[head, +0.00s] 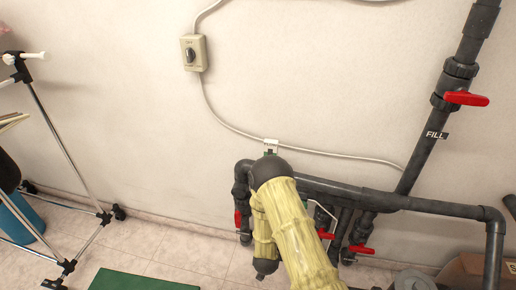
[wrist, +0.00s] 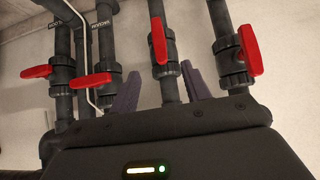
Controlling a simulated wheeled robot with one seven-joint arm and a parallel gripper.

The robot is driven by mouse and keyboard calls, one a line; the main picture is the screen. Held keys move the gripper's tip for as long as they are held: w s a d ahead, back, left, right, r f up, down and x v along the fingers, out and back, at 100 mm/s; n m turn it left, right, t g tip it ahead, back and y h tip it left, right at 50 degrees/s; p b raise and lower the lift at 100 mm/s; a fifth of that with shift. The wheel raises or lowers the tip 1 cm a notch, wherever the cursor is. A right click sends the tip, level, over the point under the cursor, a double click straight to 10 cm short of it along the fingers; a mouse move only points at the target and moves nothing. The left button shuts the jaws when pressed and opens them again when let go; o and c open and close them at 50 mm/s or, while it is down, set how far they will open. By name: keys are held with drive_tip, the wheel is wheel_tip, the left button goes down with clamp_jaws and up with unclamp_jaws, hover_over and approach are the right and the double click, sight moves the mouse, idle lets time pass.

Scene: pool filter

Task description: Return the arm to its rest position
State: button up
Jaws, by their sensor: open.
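My arm (head: 290,225), in a pale yellow sleeve with dark joints, reaches up from the bottom of the head view in front of the dark pipes. My gripper (wrist: 160,70) shows in the wrist view as two purple-grey fingers, spread apart with nothing held. They point toward the pipes and valves. A valve with an upright red handle (wrist: 158,41) stands beyond the gap between them; I cannot tell whether a finger touches it. The gripper is hidden in the head view.
The wrist view also shows red handles crosswise at left (wrist: 36,72) and left of centre (wrist: 93,80), and one along its pipe at right (wrist: 247,44). A FILL valve's red handle (head: 466,98), switch box (head: 194,53), metal rack (head: 62,150) and green mat (head: 135,280) surround the arm.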

drive_tip(key=shift+r, duration=0.1)
wheel_tip(320, 180, up, 19)
drive_tip(key=s+n+g+y, duration=0.2)
drive_tip(key=g+y, duration=0.1)
drive_tip(key=s+d+r+n+g, duration=0.2)
drive_tip(key=s+d+r+g, duration=0.15)
drive_tip(key=s+r, duration=1.15)
wheel_tip(320, 180, up, 20)
drive_tip(key=s+p, duration=0.1)
drive_tip(key=p, duration=2)
drive_tip(key=shift+d, duration=0.4)
drive_tip(key=shift+s+t, duration=0.1)
drive_tip(key=shift+t, duration=0.15)
